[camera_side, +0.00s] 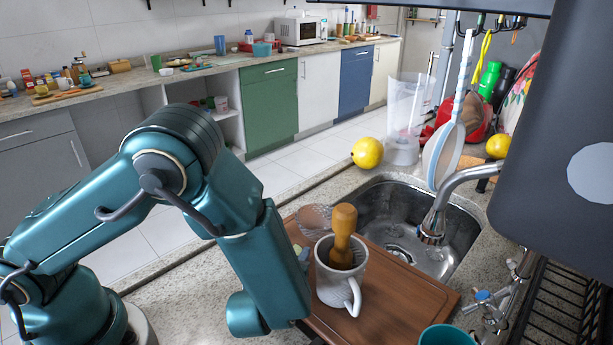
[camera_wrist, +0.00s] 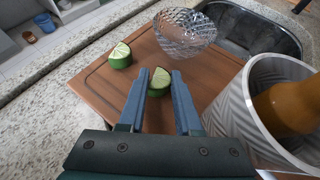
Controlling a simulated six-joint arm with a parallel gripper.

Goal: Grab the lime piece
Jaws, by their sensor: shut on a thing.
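In the wrist view, a cut lime piece (camera_wrist: 159,82) with pale flesh and green rind is between the two blue fingers of my gripper (camera_wrist: 160,76), which is shut on it. It is low over the brown cutting board (camera_wrist: 95,80); I cannot tell whether it still touches the board. A second lime piece (camera_wrist: 120,56) lies on the board to the upper left, apart from my fingers. In the side view my arm largely hides the fingers and the lime pieces.
A ribbed white mug (camera_side: 335,288) with a wooden pestle (camera_side: 343,232) in it stands on the board, right of my gripper in the wrist view. A clear glass bowl (camera_wrist: 185,32) is beyond the lime. The sink (camera_side: 400,210) and faucet (camera_side: 440,210) are behind the board.

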